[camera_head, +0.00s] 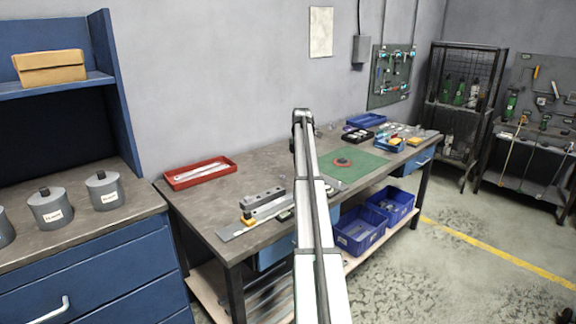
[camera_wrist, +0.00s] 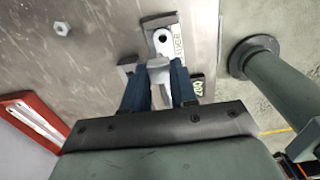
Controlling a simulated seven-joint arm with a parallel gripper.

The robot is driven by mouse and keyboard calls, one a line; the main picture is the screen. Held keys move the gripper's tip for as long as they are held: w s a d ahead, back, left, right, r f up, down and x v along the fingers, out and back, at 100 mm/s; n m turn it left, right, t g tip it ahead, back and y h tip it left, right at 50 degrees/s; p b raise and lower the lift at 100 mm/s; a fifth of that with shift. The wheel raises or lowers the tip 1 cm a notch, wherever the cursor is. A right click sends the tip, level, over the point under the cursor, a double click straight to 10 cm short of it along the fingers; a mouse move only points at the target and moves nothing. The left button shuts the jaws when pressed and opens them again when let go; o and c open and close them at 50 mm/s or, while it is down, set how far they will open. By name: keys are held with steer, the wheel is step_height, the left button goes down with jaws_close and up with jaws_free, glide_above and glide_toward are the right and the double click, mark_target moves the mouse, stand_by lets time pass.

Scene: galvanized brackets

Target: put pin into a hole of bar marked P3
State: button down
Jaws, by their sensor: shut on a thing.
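In the wrist view, my gripper (camera_wrist: 158,75) has its two blue fingers shut on a light grey metal piece, seemingly the pin (camera_wrist: 161,92). The fingers partly hide it. Just beyond the fingertips is a metal bar (camera_wrist: 162,22) with a light piece showing a round dark hole (camera_wrist: 163,38) and a small printed label (camera_wrist: 178,45). I cannot read P3 on it. Whether the pin touches the bar or is over the hole cannot be told. In the head view, grey bars (camera_head: 262,197) lie on the near part of the bench; my arm hides the gripper there.
A red tray (camera_head: 200,172) with light bars lies at the back left of the bench. A loose hex nut (camera_wrist: 62,29) lies on the bench. A green mat (camera_head: 350,168) is right of my arm, with blue trays (camera_head: 366,120) behind. Bare bench lies between the red tray and the bars.

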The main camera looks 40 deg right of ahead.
steer(key=shift+s+d+f, duration=0.15)
steer(key=shift+s+d, duration=0.05)
steer(key=shift+s, duration=0.1)
steer(key=shift+f, duration=2.4)
steer(key=shift+f, duration=1.65)
stand_by(0.9)
steer(key=c, duration=0.8)
jaws_free()
steer(key=shift+r, duration=0.15)
steer(key=shift+r, duration=2.85)
